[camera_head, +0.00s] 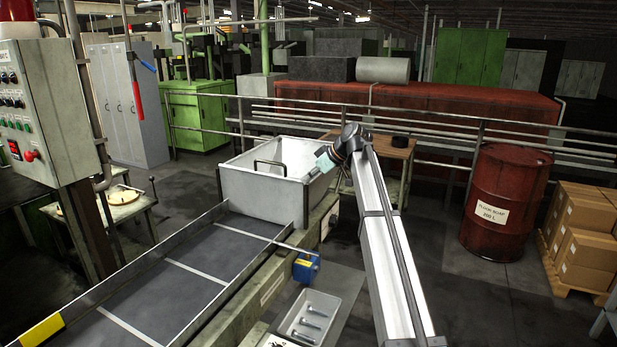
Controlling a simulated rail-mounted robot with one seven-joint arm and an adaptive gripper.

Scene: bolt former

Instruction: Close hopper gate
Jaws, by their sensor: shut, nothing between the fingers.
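The hopper appears to be the large pale grey open-topped bin (262,197) at the far end of the dark conveyor. A dark U-shaped handle (270,163) stands at its far inner side, perhaps on the gate; I cannot tell the gate's position for sure. My arm reaches up from the bottom right, and its wrist bends left at the bin's right rim. My gripper (322,161) is small in view, shut and empty, over or beside that rim, right of the handle and apart from it. Its fingertips are hard to make out.
The conveyor (205,262) has low side rails. A control panel (40,110) stands left. A red drum (505,200) and stacked cartons (582,235) stand right, with open floor between.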

